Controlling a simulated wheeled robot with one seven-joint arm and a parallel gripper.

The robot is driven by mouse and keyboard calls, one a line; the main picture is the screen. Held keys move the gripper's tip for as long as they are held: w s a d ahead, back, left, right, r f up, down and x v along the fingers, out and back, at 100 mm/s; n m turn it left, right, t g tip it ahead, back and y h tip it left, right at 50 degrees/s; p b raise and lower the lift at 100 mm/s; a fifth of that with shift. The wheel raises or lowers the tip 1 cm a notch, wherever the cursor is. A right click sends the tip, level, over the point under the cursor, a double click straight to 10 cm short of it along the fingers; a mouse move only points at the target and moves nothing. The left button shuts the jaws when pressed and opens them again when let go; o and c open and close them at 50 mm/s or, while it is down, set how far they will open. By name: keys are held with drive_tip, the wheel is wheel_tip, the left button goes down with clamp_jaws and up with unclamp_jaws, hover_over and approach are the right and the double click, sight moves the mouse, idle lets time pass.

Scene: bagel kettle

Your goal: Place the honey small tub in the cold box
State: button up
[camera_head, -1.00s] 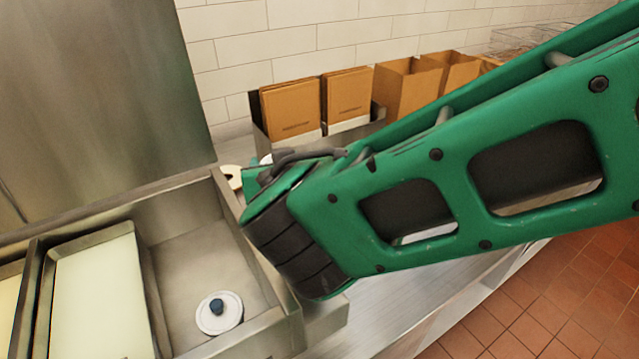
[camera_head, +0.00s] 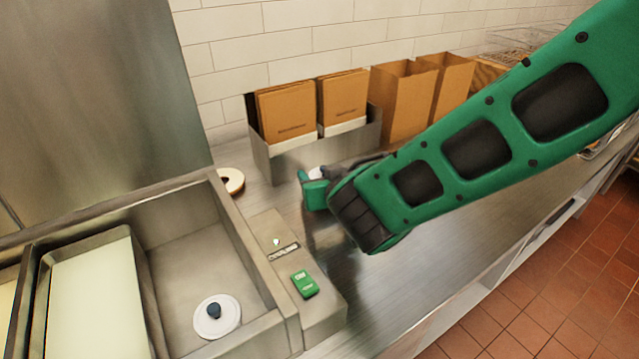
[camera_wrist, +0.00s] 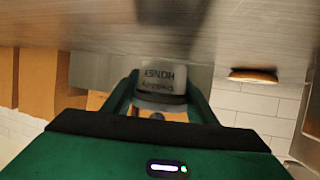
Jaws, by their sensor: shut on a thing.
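The honey small tub (camera_wrist: 160,82) is white with dark HONEY lettering, upside down in the wrist view. It sits between the two green fingers of my gripper (camera_wrist: 160,98), which is shut on it. In the head view my gripper (camera_head: 314,188) is over the steel counter, right of the steel box; only a bit of the white tub (camera_head: 316,173) shows there. The open steel box (camera_head: 240,240) at left, which appears to be the cold box, has a raised lid (camera_head: 95,90). A white round piece with a dark knob (camera_head: 216,316) lies in its right compartment.
A pale tray (camera_head: 95,300) fills the box's left part. A bagel (camera_head: 231,181) lies behind the box's right corner. A green object (camera_head: 305,284) is on the ledge at right. Paper bags (camera_head: 405,95) and a steel bag holder (camera_head: 285,160) line the wall.

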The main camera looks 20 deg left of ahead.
drive_tip(key=shift+f, duration=1.2)
drive_tip(key=shift+f, duration=0.1)
drive_tip(key=o, duration=1.1)
drive_tip(key=shift+s, duration=0.1)
drive_tip(key=v, duration=1.2)
